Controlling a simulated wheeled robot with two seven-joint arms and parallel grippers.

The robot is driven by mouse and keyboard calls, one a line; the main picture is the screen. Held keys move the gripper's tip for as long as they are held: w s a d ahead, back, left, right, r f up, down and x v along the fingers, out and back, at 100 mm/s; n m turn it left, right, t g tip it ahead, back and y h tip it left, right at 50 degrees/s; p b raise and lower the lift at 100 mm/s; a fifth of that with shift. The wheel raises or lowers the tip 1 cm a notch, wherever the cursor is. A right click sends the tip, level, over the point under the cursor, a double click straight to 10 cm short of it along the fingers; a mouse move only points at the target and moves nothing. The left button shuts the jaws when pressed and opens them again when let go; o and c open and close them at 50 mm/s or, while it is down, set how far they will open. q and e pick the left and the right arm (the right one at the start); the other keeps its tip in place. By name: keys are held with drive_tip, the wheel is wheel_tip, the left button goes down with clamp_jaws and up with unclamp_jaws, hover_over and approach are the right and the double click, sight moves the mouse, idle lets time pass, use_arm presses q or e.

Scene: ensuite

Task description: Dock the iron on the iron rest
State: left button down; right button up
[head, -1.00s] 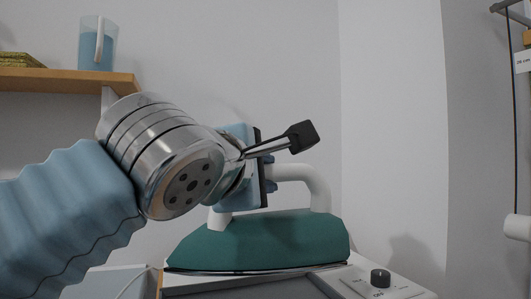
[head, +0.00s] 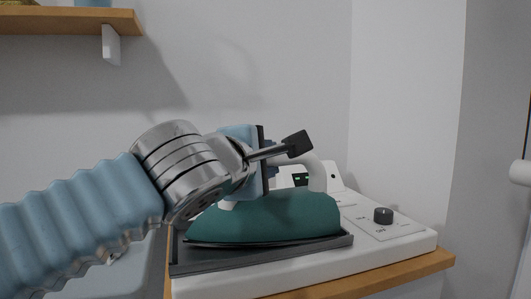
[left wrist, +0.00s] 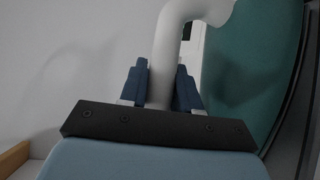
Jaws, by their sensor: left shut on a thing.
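The iron (head: 275,218) has a teal body and a white handle (head: 318,174). It is upright, over the dark grey tray of the iron rest (head: 215,268), on the white station. From this angle I cannot tell whether its sole touches the tray. My left gripper (head: 271,172) is shut on the iron's handle. In the left wrist view, its blue fingers (left wrist: 160,85) lie on both sides of the white handle (left wrist: 165,55), with the teal body (left wrist: 250,70) to the right. My right gripper is not in view.
The white station has a black knob (head: 383,215) on its right panel and stands on a wooden top (head: 445,262) against the wall. A wooden shelf (head: 60,20) is at upper left. A white cylinder (head: 520,172) is at the right edge.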

use_arm(q)
drive_tip(key=shift+r, duration=0.1)
drive_tip(key=c, duration=0.8)
unclamp_jaws()
drive_tip(key=shift+s+a, duration=0.1)
drive_tip(key=shift+s, duration=0.1)
drive_tip(key=b+v, duration=0.3)
drive_tip(key=v, duration=0.8)
drive_tip(key=shift+s, duration=0.3)
drive_tip(key=shift+a, duration=0.1)
